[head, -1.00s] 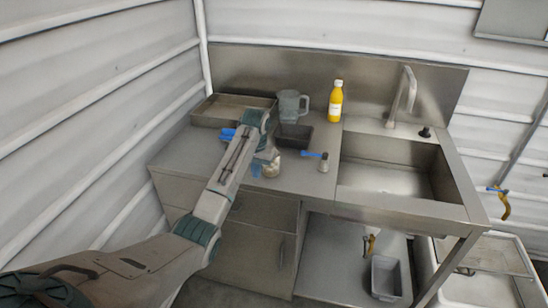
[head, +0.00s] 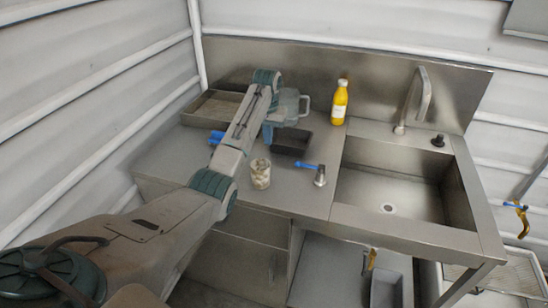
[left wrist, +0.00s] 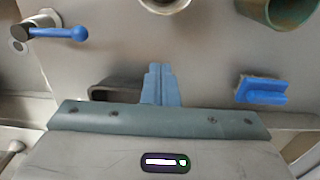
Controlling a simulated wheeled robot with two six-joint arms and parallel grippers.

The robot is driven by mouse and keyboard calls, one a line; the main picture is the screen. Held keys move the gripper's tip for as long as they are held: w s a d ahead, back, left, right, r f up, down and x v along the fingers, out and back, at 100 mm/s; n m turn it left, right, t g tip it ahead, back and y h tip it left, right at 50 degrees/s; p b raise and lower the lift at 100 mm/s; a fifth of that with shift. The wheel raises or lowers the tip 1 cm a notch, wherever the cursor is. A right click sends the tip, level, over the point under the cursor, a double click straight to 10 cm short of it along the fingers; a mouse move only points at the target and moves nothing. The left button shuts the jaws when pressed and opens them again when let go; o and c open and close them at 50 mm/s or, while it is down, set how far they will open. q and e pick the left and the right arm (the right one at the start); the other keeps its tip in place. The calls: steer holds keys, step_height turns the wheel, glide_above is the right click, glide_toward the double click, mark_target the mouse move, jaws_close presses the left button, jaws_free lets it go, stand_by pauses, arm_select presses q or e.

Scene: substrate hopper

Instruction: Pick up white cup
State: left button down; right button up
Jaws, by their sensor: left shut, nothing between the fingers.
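A pale cup with a stained side, apparently the white cup (head: 260,174), stands upright on the steel counter near its front edge. In the left wrist view the rim of a pale round vessel, apparently the same cup (left wrist: 165,5), is cut off by the top edge. My left gripper (head: 267,137) is beyond the cup in the head view, apart from it, by the dark tray. Its fingers (left wrist: 160,84) are together and empty. A greenish-brown round vessel (left wrist: 278,10) is cut off at the upper right. My right gripper is out of view.
A blue-handled valve (head: 320,175) is right of the cup, before the sink (head: 400,195).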

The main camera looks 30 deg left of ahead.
mark_target(265, 166)
arm_select(q)
steer(key=f+p, duration=0.2)
steer(key=f, duration=0.2)
steer(key=shift+s+f, duration=0.2)
steer(key=f, duration=0.3)
steer(key=f+p, duration=0.1)
steer(key=f, duration=0.1)
steer(key=shift+w, duration=0.35)
steer(key=s+p, duration=0.2)
steer(key=s, duration=0.1)
steer(key=shift+s+d, duration=0.1)
steer(key=shift+d, duration=0.25)
steer(key=shift+s+d+f+p, duration=0.15)
steer(key=shift+s+p, duration=0.25)
steer(key=shift+p, duration=0.1)
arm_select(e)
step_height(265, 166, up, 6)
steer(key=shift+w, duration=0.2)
